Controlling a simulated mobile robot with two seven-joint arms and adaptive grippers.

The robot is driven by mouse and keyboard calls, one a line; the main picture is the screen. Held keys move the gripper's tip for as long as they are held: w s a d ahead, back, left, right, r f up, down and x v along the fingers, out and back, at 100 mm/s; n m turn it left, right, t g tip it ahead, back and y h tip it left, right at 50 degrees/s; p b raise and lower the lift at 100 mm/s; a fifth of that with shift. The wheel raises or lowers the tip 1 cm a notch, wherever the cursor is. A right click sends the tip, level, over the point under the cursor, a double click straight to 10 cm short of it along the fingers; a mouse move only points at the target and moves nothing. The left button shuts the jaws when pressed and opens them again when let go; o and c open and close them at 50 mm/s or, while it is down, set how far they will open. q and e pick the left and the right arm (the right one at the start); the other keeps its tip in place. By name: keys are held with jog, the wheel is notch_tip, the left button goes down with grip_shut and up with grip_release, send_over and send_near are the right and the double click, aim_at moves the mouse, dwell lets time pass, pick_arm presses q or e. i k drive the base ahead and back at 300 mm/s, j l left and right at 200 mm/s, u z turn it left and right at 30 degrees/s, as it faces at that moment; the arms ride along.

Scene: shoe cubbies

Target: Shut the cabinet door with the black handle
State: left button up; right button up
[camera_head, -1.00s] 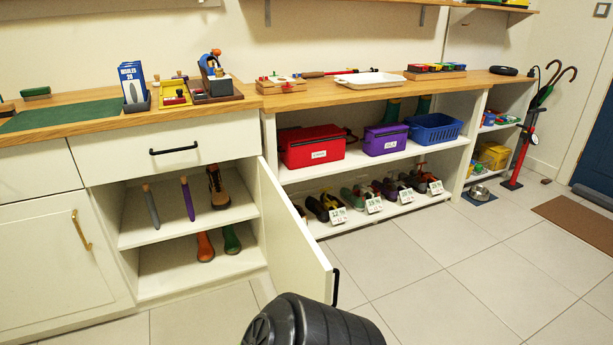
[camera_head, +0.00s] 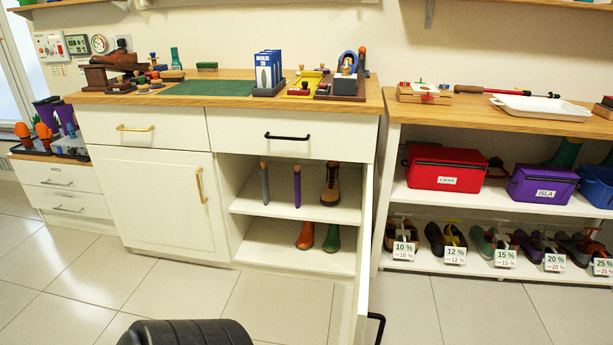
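The white cabinet door (camera_head: 361,260) with the black handle (camera_head: 377,327) stands wide open, hinged at the right side of its cabinet and seen nearly edge-on. It sticks out into the room toward me. Its open cabinet (camera_head: 238,226) shows two shelf levels with shoe forms, a brown boot (camera_head: 330,186), and orange (camera_head: 305,236) and green (camera_head: 331,239) boots below. A black rounded part of mine shows at the bottom, left of the door. Neither of my grippers is in view.
A shut white door with a gold handle (camera_head: 200,186) is to the left. A drawer with a black handle (camera_head: 288,137) is above the opening. Open shelving (camera_head: 480,197) with bins and tagged shoes stands to the right. The tiled floor (camera_head: 430,317) in front is clear.

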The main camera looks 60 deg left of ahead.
aim_at(359, 313)
jog(key=i+u, duration=0.2)
jog(key=u, duration=0.3)
jog(key=i+l+u, duration=0.2)
jog(key=u, duration=0.3)
jog(key=i+l+u, duration=0.15)
jog(key=u, duration=0.3)
jog(key=i+l+u, duration=0.1)
jog(key=l+u, duration=0.2)
jog(key=u, duration=0.2)
